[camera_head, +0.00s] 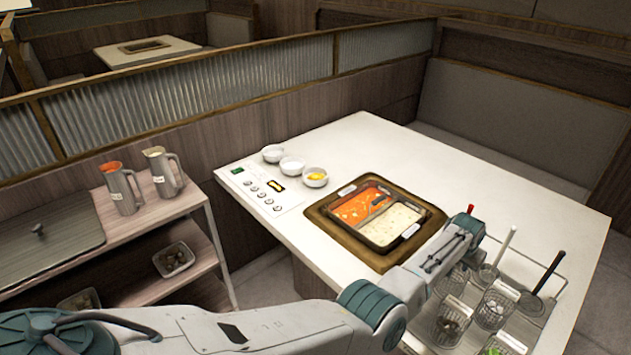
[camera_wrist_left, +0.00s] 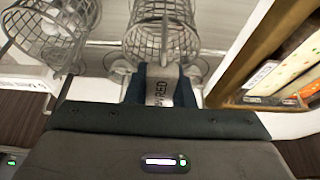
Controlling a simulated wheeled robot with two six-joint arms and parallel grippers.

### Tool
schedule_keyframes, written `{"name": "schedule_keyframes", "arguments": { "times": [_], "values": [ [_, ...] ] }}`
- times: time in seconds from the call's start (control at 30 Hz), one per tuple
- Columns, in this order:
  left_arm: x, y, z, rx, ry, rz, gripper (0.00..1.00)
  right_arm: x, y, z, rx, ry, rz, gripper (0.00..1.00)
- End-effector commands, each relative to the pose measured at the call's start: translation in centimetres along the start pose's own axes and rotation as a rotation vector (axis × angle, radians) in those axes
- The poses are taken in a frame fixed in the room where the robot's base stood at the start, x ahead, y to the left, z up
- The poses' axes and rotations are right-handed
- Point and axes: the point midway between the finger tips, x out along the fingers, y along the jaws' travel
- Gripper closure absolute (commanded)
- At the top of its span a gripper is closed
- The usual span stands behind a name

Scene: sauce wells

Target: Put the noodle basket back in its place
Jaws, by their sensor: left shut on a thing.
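My left gripper (camera_wrist_left: 160,88) is shut on a grey holder marked RED, part of a wire noodle basket (camera_wrist_left: 160,35) just beyond the fingers. A second wire basket (camera_wrist_left: 55,30) is close by on the left in the left wrist view. In the head view my left arm reaches over the table's right front corner. There its fingers are hidden by its own wrist, and a red-tipped handle (camera_head: 470,209) rises just behind the wrist. Several baskets, such as this one (camera_head: 451,322), stand in a rack there. I cannot tell whether the held basket is lifted or resting.
A two-part pot (camera_head: 318,211) with red and pale broth is sunk in the white table (camera_head: 345,140), left of the rack. Small white bowls (camera_head: 292,166) stand behind it. Two jugs (camera_head: 121,190) stand on the left cart.

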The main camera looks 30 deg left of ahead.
Motion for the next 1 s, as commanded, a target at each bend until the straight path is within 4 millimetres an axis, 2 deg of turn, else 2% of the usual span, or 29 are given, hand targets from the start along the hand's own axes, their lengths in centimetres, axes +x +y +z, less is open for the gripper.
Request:
{"name": "schedule_keyframes", "arguments": {
  "times": [0.83, 0.87, 0.97, 1.0],
  "values": [
    [0.62, 0.00, 0.26, 0.000, 0.000, 0.000, 1.00, 0.46, 0.05, 0.02, 0.000, 0.000, 0.001, 0.64],
    [0.63, 0.00, 0.27, 0.000, 0.000, 0.000, 0.74, 0.47, 0.01, 0.03, 0.000, 0.000, 0.000, 0.64],
    [0.64, 0.00, 0.28, 0.000, 0.000, 0.000, 0.55, 0.47, -0.15, 0.03, 0.001, 0.000, -0.001, 0.64],
    [0.64, 0.00, 0.28, 0.000, 0.000, 0.000, 0.53, 0.47, -0.21, 0.02, 0.001, 0.000, -0.002, 0.64]
  ]
}}
